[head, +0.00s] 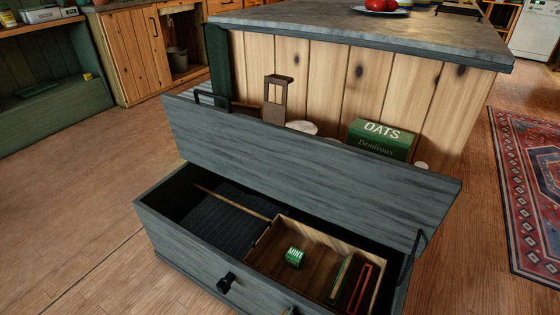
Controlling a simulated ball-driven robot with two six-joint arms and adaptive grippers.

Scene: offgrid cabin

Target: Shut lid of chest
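The chest (180,240) is a long grey-blue wooden box on the floor. Its lid (310,160) is open, raised along the far long side and tilted up, so I see into the box. A black handle (210,98) shows at the lid's upper left edge. A dark stay (412,250) shows at the right end, between lid and box. A black knob (226,283) is on the front. Inside is a wooden tray (262,250) holding a small green tin (294,257) and red and green flat items (350,283). Neither gripper is in view.
Behind the lid are a green oats box (380,138), a brown slotted object (277,98) and a white round item (302,127), their lower parts hidden. A plank-sided island (400,85) stands close behind. Wooden floor (70,190) is clear at left; a red rug (535,200) lies right.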

